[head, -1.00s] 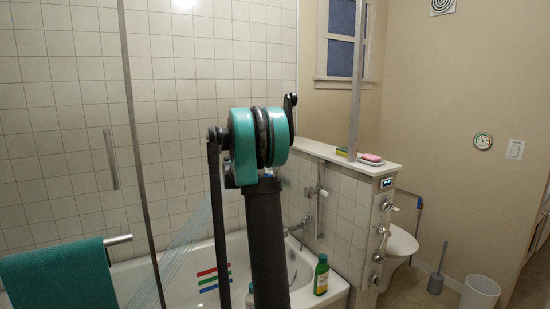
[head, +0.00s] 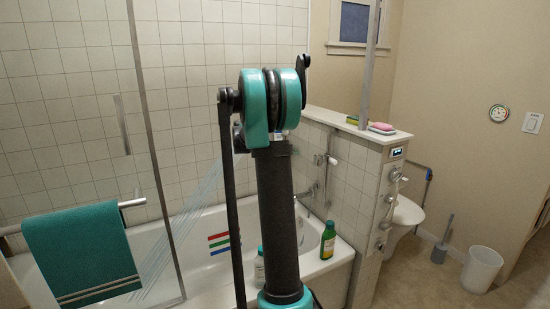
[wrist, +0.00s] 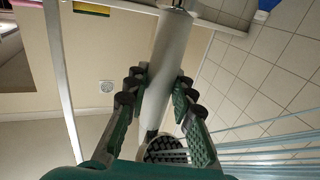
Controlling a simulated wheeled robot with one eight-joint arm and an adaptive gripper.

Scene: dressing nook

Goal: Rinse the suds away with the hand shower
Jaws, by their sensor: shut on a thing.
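In the wrist view my gripper (wrist: 161,90) is shut on the pale grey handle of the hand shower (wrist: 165,52). The dark nozzle face of the shower head shows low in that view, partly hidden by my gripper. Thin water jets (wrist: 275,147) run off to the right there. In the head view the water jets (head: 190,215) slant down to the left into the white bathtub (head: 335,262). My arm hides the gripper and hand shower in the head view. I cannot make out any suds.
A green bottle (head: 328,240) stands on the tub's near rim, beside a paler bottle (head: 259,268). A glass screen with a teal towel (head: 80,250) is at left. A tiled half wall (head: 345,180) bears a sponge and pink soap (head: 381,127).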

